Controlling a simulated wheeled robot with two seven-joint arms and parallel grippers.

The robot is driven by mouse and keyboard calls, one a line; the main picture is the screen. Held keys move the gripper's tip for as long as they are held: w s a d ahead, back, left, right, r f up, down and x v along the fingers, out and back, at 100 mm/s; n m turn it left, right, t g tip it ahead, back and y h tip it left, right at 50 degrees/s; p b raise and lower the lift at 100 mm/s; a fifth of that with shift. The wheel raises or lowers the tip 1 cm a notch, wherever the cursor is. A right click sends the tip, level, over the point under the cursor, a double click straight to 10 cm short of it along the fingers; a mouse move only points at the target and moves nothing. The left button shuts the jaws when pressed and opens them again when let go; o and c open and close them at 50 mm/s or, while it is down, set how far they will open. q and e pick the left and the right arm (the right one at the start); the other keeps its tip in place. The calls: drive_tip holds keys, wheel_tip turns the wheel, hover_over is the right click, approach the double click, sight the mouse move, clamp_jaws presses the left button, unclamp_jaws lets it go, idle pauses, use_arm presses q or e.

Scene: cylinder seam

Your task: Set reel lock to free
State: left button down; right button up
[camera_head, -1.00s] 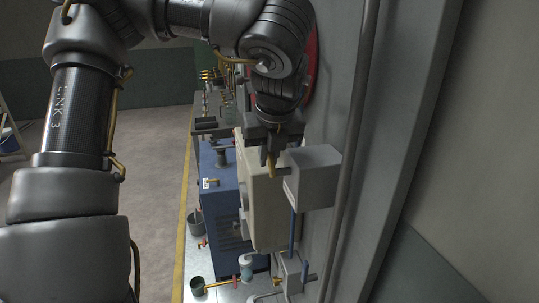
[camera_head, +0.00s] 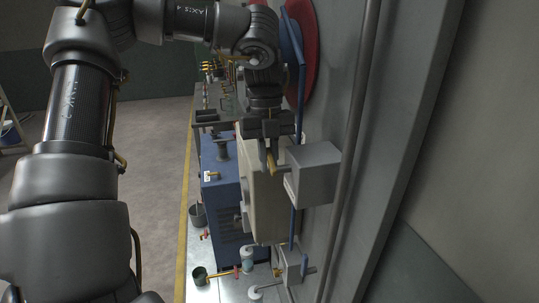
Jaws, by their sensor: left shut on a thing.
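A grey box (camera_head: 317,174) sticks out from the grey wall right of centre, with a short shaft on its left side. A small brass-coloured lever (camera_head: 271,165) is at the end of that shaft. My left gripper (camera_head: 268,150) reaches down from above and is shut on the brass lever; its fingers hide the lever's upper part. I cannot read any lock marking. A red reel (camera_head: 304,50) with a blue hose is on the wall behind my left wrist. My right gripper is not in view.
A beige cabinet (camera_head: 262,205) and a blue cabinet (camera_head: 220,180) stand below and left of the box. A grey vertical pipe (camera_head: 357,110) runs close on the right. Valves and a small pot (camera_head: 199,273) are near the bottom. The floor at left is open.

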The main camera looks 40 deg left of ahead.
sight(268, 149)
use_arm(q)
drive_tip(key=shift+f, duration=0.15)
idle(0.3)
drive_tip(key=c, duration=1.5)
unclamp_jaws()
drive_tip(key=shift+w+a+r, duration=0.1)
drive_tip(key=shift+r, duration=0.4)
drive_tip(key=r, duration=0.5)
drive_tip(key=shift+w+a, duration=0.25)
drive_tip(key=shift+a, duration=0.15)
drive_tip(key=r+p, duration=0.2)
drive_tip(key=r, duration=0.1)
drive_tip(key=a+r+p, duration=0.1)
drive_tip(key=shift+w+r, duration=0.25)
drive_tip(key=shift+r, duration=0.05)
